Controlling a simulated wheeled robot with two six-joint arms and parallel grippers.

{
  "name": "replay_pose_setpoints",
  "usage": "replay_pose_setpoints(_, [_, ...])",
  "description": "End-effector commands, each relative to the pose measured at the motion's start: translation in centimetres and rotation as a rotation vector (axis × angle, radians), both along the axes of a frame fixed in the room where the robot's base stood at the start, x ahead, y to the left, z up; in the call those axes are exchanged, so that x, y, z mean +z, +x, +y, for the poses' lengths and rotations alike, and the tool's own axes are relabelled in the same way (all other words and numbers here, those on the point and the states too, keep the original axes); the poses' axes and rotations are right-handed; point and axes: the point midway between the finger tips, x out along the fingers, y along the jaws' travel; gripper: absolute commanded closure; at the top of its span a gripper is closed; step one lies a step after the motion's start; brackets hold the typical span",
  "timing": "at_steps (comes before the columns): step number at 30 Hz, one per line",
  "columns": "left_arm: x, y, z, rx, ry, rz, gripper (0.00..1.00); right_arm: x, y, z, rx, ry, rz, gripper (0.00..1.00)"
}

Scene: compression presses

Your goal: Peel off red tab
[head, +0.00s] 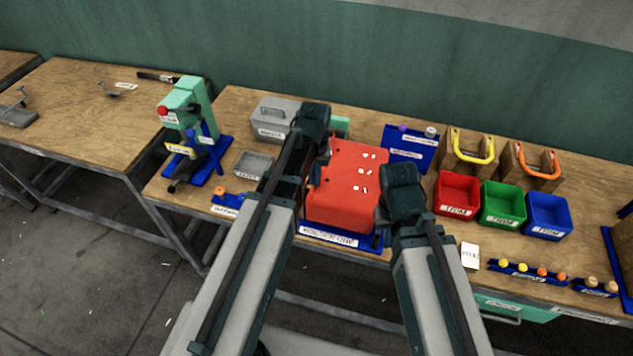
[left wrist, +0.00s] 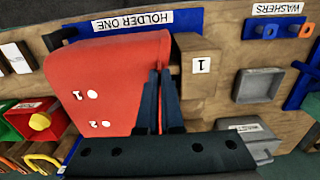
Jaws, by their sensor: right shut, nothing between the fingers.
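The red tab (head: 345,185) is a broad red sheet with white marks, in the holder labelled HOLDER ONE (head: 340,237). In the left wrist view the red tab (left wrist: 105,85) reaches to a wooden block marked 1 (left wrist: 197,65). My left gripper (head: 318,170) points down at the sheet's left edge. In the left wrist view the left fingers (left wrist: 160,75) are close together, with a thin strip of red between them. My right gripper (head: 385,215) is shut and empty at the sheet's right side, its fingertips mostly hidden by its own body.
A green press (head: 188,110) stands on the left. Red (head: 457,193), green (head: 502,204) and blue (head: 547,215) bins stand right, before yellow (head: 473,148) and orange (head: 540,162) handles.

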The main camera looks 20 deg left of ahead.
Motion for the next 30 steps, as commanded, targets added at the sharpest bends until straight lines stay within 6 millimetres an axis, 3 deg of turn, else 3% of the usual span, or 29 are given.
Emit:
replay_pose_setpoints(19, [0.7, 0.0, 0.0, 0.000, 0.000, 0.000, 1.00, 0.7, 0.0, 0.0, 0.000, 0.000, 0.000, 1.00])
replay_pose_setpoints(30, [3.4, 0.0, 0.0, 0.000, 0.000, 0.000, 1.00, 3.4, 0.0, 0.0, 0.000, 0.000, 0.000, 1.00])
